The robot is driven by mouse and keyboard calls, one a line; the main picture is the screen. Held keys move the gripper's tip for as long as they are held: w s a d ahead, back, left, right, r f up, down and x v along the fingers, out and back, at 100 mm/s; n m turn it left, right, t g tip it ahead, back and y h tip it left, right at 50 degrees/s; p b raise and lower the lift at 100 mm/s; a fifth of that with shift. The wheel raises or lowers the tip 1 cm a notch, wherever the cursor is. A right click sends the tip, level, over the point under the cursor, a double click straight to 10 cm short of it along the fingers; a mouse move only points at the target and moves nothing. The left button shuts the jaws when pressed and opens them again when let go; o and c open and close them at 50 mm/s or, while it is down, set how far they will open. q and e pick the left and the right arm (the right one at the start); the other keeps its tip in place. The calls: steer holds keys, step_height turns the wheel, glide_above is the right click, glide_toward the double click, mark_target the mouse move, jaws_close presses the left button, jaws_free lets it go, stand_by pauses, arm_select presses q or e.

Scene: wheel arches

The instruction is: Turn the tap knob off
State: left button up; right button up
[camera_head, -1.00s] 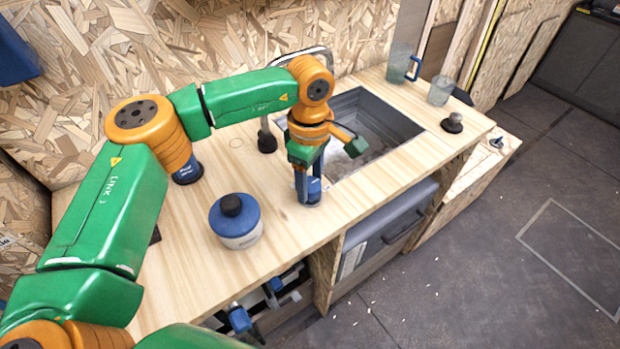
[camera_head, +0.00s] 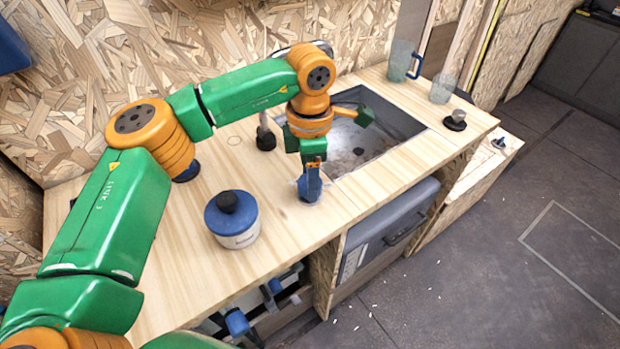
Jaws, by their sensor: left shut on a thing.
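The tap rises from the worktop behind my left arm. Its dark base (camera_head: 265,141) shows left of the sink (camera_head: 358,178), and part of its curved spout shows above my wrist. Most of the tap is hidden by my arm, and I cannot make out its knob. My left gripper (camera_head: 311,184) points down over the worktop in front of the sink's left end, away from the tap base. It is shut on a small blue thing (camera_head: 309,187) close to the wood, partly hidden by the fingers. My right gripper is out of view.
A blue-lidded white jar (camera_head: 235,228) stands left of my gripper. A handled jug (camera_head: 401,63), a glass (camera_head: 442,88) and a dark round object with a metal top (camera_head: 456,119) stand at the right end. The worktop's front edge (camera_head: 330,238) is near the gripper.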

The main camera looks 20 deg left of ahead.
arm_select(q)
steer(key=n+b, duration=0.1)
steer(key=n, duration=0.4)
steer(key=shift+n, duration=0.3)
steer(key=shift+n+b, duration=0.45)
steer(key=shift+n, duration=1.75)
steer(key=o, duration=1.4)
step_height(320, 180, up, 7)
steer(key=shift+r, duration=0.15)
